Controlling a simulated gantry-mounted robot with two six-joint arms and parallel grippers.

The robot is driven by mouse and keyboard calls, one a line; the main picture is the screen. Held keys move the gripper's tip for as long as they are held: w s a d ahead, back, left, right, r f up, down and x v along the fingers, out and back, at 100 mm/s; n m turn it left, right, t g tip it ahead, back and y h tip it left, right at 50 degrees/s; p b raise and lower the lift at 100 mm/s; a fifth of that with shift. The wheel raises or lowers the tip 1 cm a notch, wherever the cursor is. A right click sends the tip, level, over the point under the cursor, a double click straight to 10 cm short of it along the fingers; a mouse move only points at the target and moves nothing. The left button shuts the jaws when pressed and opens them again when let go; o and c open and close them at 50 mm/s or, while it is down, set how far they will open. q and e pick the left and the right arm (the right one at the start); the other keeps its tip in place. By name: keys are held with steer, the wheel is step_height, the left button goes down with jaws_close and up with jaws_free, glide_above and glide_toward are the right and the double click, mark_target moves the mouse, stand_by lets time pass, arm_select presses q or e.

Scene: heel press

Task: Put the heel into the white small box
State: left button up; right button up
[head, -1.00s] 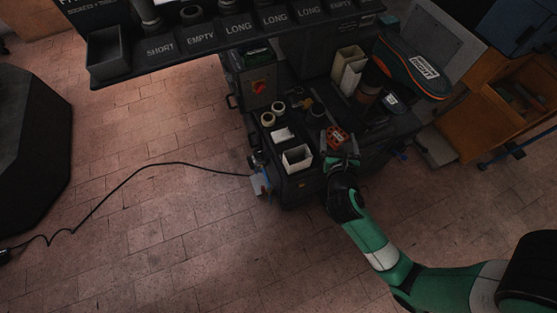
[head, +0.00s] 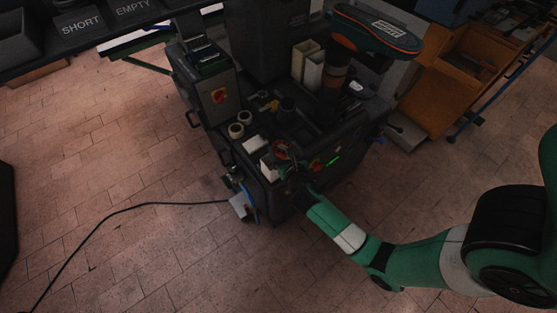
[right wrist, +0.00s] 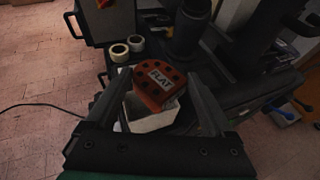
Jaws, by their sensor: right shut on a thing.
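The heel is an orange-red piece with dark holes and a "FLAT" label; it shows in the right wrist view (right wrist: 160,84) and the head view (head: 281,149). My right gripper (head: 288,163) is shut on it, with a finger on each side in the right wrist view. The white small box (right wrist: 150,121) is open-topped and sits below the heel. The heel hides part of its opening and looks to be above it; I cannot tell whether its lower part is inside. In the head view the box (head: 267,168) is partly behind the gripper. My left gripper is not in view.
Two pale tape rolls (head: 240,124) and a white block (head: 254,144) are near the box. Tall cream containers (head: 309,66) and a dark cylinder (right wrist: 187,35) stand farther back on the dark machine. A cable (head: 130,207) lies on the floor.

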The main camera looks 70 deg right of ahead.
mark_target(280, 150)
steer(key=f, duration=0.1)
steer(key=w+d+f+b, duration=0.1)
steer(key=f, duration=0.1)
steer(key=shift+w+d, duration=0.15)
steer(key=shift+w, duration=0.3)
arm_select(q)
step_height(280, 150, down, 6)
steer(key=b, duration=0.4)
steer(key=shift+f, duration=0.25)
arm_select(e)
steer(key=shift+w+d+f, duration=0.15)
steer(key=shift+f, duration=1.15)
steer(key=shift+w+d+f, duration=0.1)
steer(key=shift+w+f, duration=0.05)
steer(key=shift+f, duration=1.15)
steer(key=o, duration=1.1)
arm_select(q)
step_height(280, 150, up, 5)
steer(key=p, duration=0.5)
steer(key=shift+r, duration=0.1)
arm_select(e)
steer(key=r+v, duration=0.1)
steer(key=v, duration=1.1)
steer(key=shift+r, duration=0.2)
